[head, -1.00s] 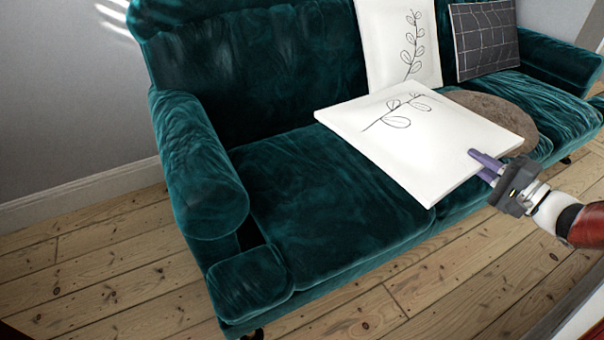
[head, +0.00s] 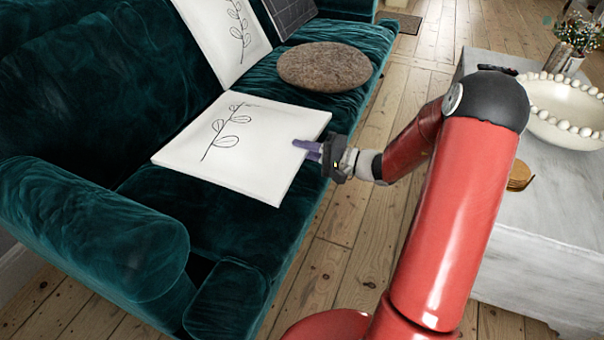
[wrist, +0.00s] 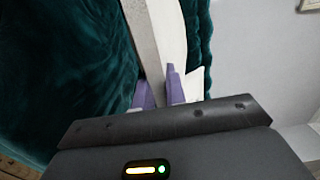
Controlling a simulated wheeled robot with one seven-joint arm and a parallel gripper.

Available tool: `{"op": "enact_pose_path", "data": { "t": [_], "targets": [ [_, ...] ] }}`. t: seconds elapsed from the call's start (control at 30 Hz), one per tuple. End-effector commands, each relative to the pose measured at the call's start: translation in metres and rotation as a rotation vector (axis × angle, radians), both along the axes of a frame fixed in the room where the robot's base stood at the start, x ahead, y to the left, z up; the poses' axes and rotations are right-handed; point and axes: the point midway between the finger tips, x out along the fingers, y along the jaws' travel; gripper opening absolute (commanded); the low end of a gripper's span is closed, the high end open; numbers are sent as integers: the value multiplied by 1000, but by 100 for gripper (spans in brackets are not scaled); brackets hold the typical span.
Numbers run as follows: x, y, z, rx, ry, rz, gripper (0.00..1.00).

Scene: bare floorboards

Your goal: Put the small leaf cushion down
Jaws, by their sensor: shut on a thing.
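The small leaf cushion (head: 245,165), a thin white square with a black leaf sprig, lies nearly flat over the green sofa seat. I cannot tell whether it rests on the seat or hovers just above. My gripper (head: 308,150) is shut on its right edge, by the sofa's front. In the wrist view, the purple fingers (wrist: 160,90) close around the cushion's edge (wrist: 143,45). A second white leaf cushion (head: 232,45) leans upright against the backrest.
The green sofa (head: 160,222) has bare seat in front of its near armrest (head: 95,225). A round brown cushion (head: 325,66) and a dark grid cushion (head: 288,14) sit farther along. A pale table (head: 535,225) with a beaded bowl (head: 560,115) stands right.

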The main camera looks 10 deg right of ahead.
Motion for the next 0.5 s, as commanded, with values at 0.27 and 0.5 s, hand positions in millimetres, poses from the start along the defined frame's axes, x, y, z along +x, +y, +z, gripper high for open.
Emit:
{"op": "enact_pose_path", "data": {
  "t": [0.27, 0.5],
  "targets": [
    [0, 1, -47, 2, -2, 2, 0],
    [0, 0, -65, 3, 1, 1, 0]
  ]
}}
